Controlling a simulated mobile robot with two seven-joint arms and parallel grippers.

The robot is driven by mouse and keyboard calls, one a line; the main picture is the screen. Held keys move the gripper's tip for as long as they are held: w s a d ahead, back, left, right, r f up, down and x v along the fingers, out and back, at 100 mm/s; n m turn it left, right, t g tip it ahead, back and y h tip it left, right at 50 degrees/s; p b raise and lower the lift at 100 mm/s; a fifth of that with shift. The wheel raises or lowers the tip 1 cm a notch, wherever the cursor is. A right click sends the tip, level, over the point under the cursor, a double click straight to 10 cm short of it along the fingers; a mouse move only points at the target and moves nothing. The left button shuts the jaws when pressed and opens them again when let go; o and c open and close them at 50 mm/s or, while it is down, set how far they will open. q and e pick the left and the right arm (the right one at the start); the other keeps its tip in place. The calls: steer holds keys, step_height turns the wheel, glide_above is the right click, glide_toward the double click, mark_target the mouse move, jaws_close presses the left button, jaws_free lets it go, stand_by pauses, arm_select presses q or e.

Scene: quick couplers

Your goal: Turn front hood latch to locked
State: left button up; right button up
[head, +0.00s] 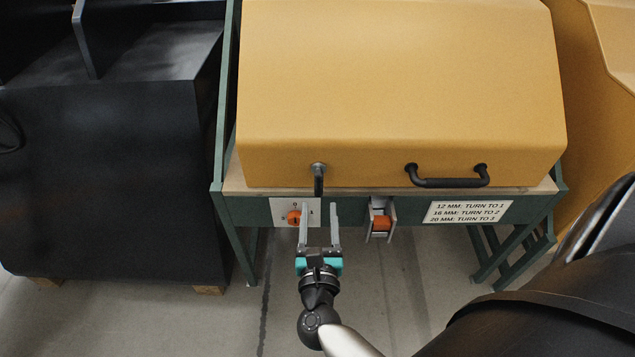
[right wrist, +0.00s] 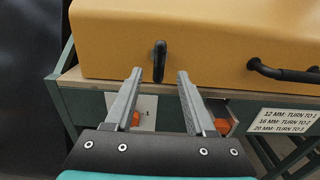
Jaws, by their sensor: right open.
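The yellow hood (head: 400,90) is down on the green frame. Its front latch (head: 319,180) is a dark lever on a round metal pivot, hanging straight down on the hood's lower front edge. The latch also shows in the right wrist view (right wrist: 159,62), upright between the finger lines. My right gripper (head: 319,208) is open and empty, its fingers pointing at the hood just below the latch. In the right wrist view my right gripper (right wrist: 155,75) has one finger to each side of the latch, apart from it. My left gripper is not in view.
A black handle (head: 447,181) is on the hood, right of the latch. Below are an orange knob (head: 294,217) on a white plate, an orange part in a grey bracket (head: 381,222), and a printed label (head: 468,212). A black cabinet (head: 105,170) stands at left.

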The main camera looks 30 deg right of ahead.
mark_target(319, 186)
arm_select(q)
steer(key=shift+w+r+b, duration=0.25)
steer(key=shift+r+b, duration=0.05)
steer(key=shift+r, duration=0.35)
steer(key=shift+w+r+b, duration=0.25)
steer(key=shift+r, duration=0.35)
arm_select(e)
steer(key=x, duration=0.9)
steer(key=shift+c, duration=0.2)
jaws_close()
